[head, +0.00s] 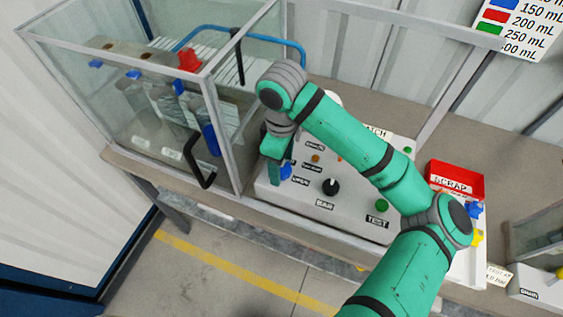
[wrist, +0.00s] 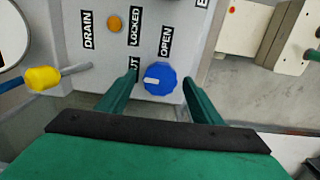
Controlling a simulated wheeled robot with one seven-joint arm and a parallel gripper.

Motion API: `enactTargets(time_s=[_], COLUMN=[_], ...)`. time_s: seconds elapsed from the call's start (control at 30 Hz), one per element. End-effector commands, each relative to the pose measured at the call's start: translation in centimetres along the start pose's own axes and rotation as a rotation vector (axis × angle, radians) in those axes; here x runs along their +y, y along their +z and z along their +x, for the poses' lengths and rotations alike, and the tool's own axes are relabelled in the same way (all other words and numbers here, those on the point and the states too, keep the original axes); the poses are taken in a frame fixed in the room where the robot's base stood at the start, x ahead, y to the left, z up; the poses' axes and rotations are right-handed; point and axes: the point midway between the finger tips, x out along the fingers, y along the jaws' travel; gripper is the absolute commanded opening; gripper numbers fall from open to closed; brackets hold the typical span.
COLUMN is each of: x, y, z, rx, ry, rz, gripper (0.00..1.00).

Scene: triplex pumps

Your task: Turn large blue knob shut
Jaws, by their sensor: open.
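The large blue knob (wrist: 160,79) sits on the grey panel in the wrist view, between the fingers of my gripper (wrist: 159,84). The gripper is open, one finger on each side of the knob; I cannot tell whether they touch it. A white mark lies on the knob's left half. The OPEN label (wrist: 166,41) is above the knob, and a label ending in UT (wrist: 134,65) is at its upper left, partly hidden by the left finger. In the head view the knob (head: 286,170) shows at the left of the panel, beside my downward-pointing gripper (head: 278,168).
The panel (head: 285,198) carries a black knob (head: 331,187) and a green button (head: 382,206). A glass case (head: 150,110) with a black handle (head: 197,165) stands close at left. A red scrap bin (head: 455,178) is at right. A yellow knob (wrist: 42,78) is left in the wrist view.

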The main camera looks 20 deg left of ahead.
Motion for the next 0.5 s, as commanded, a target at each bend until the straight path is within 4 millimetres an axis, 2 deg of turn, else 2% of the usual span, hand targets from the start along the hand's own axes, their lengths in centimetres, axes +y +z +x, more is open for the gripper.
enactTargets(time_s=[0.17, 0.5], x=[0.1, 0.2], y=[0.0, 0.2], z=[-1.5, -7.7], rx=[0.000, -0.001], ry=[0.003, 0.004], rz=[-0.001, 0.005], gripper=[0.60, 0.60])
